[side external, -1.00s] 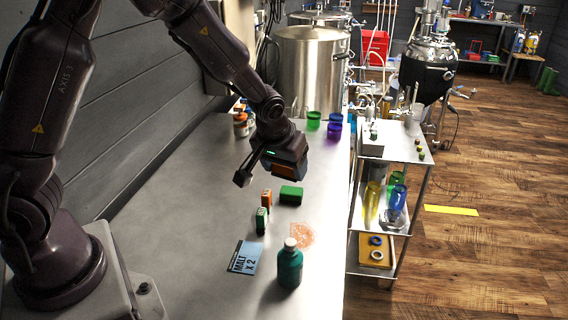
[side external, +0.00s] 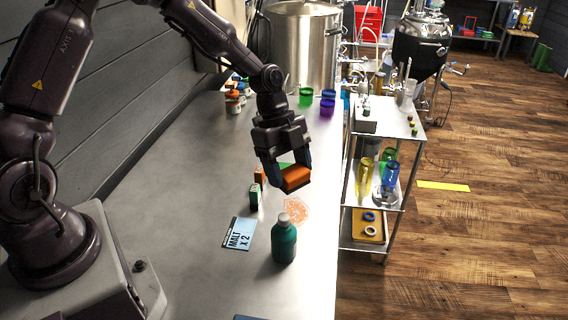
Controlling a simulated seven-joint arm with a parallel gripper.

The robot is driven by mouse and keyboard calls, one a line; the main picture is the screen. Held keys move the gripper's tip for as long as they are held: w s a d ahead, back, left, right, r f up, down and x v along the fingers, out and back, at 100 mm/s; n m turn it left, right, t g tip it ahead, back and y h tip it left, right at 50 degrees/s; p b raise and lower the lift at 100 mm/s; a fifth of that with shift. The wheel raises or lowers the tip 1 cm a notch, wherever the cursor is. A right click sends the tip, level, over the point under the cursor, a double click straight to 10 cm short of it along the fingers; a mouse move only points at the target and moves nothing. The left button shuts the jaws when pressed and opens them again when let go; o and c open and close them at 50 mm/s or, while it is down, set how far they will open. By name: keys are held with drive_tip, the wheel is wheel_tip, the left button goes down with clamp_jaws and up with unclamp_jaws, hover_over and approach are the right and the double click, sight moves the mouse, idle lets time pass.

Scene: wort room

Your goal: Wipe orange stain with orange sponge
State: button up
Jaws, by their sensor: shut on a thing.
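My gripper (side external: 290,176) is shut on the orange sponge (side external: 296,179), an orange block with a dark underside. It holds the sponge above the metal table, just behind the orange stain. The orange stain (side external: 296,212) is a patch of scribbled orange lines on the table, near its right edge. A green sponge (side external: 284,165) lies behind my gripper and is mostly hidden by it.
Coloured cups (side external: 306,96) stand farther back.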

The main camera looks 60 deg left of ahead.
sight(294, 203)
drive_tip(key=m, duration=0.1)
drive_tip(key=r+m+g, duration=0.1)
drive_tip(key=m, duration=0.1)
drive_tip(key=d+m+g, duration=0.1)
drive_tip(key=m, duration=0.1)
drive_tip(key=shift+w+r, duration=0.1)
drive_tip(key=shift+r, duration=0.2)
drive_tip(key=r+m, duration=0.1)
drive_tip(key=m, duration=0.1)
drive_tip(key=r+m+g+y, duration=0.1)
drive_tip(key=m, duration=0.1)
drive_tip(key=shift+w+d+m, duration=0.1)
drive_tip(key=shift+d+m, duration=0.1)
drive_tip(key=shift+m, duration=0.1)
wheel_tip(294, 203, down, 17)
drive_tip(key=shift+f, duration=0.15)
drive_tip(key=shift+w+a+f, duration=0.15)
drive_tip(key=shift+a+f, duration=0.1)
drive_tip(key=shift+w+a, duration=3.5)
drive_tip(key=shift+a, duration=0.05)
drive_tip(key=shift+s+d, duration=3.8)
drive_tip(key=shift+s+a, duration=0.25)
drive_tip(key=shift+a, duration=0.15)
drive_tip(key=shift+w+a, duration=0.2)
drive_tip(key=shift+a, duration=0.05)
drive_tip(key=shift+w+a+f, duration=0.1)
drive_tip(key=shift+w+a, duration=3.35)
drive_tip(key=shift+a, duration=0.05)
drive_tip(key=shift+s+d, duration=3.75)
wheel_tip(294, 203, up, 8)
